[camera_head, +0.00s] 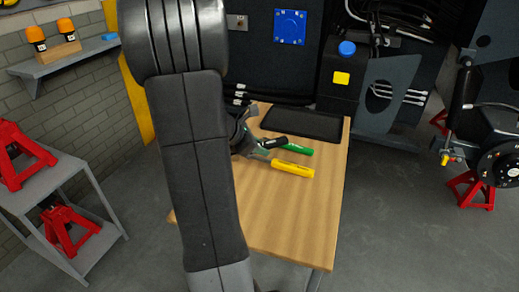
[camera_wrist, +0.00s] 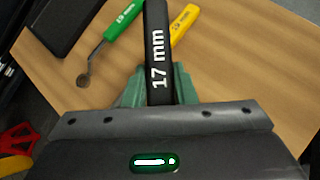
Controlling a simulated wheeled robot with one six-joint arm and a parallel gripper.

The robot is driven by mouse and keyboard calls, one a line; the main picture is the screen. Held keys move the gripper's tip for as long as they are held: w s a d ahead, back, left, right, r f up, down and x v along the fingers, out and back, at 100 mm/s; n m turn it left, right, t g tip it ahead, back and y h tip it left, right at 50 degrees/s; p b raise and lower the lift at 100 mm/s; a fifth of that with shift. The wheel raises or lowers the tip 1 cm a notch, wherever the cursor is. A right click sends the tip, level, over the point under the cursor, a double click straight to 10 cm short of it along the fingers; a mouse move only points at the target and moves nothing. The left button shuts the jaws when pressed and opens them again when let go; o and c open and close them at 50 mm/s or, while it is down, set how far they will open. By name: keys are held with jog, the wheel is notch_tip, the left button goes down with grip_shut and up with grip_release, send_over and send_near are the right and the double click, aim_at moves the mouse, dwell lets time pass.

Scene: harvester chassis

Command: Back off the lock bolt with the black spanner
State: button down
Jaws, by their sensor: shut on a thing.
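The black spanner (camera_wrist: 157,45), marked "17 mm", is between the green fingers of my gripper (camera_wrist: 155,88) in the wrist view. My gripper is shut on it, and the handle points away over the table. In the head view the dark handle (camera_head: 273,142) shows just right of my gripper (camera_head: 256,150), which is partly behind my arm. The spanner's jaw end is hidden. I cannot pick out the lock bolt in either view.
A green-handled tool (camera_head: 298,149) and a yellow-handled tool (camera_head: 293,168) lie on the wooden table (camera_head: 290,215), close to the spanner. A dark tray (camera_head: 305,123) is at the table's back. A wheel hub (camera_head: 500,165) on a red stand is at far right. Open floor lies between.

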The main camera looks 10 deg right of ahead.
jog(key=c, duration=1.9)
grip_release()
jog(key=shift+c, duration=0.2)
grip_shut()
jog(key=shift+w+r, duration=0.1)
jog(key=shift+w, duration=0.1)
jog(key=w+a+n+t+y+p, duration=0.5)
jog(key=w+a+n, duration=0.4)
jog(key=a, duration=0.5)
jog(key=shift+w+a+r+n+t+y+p, duration=0.25)
jog(key=shift+w+n+y+p, duration=0.2)
jog(key=shift+n+p, duration=0.3)
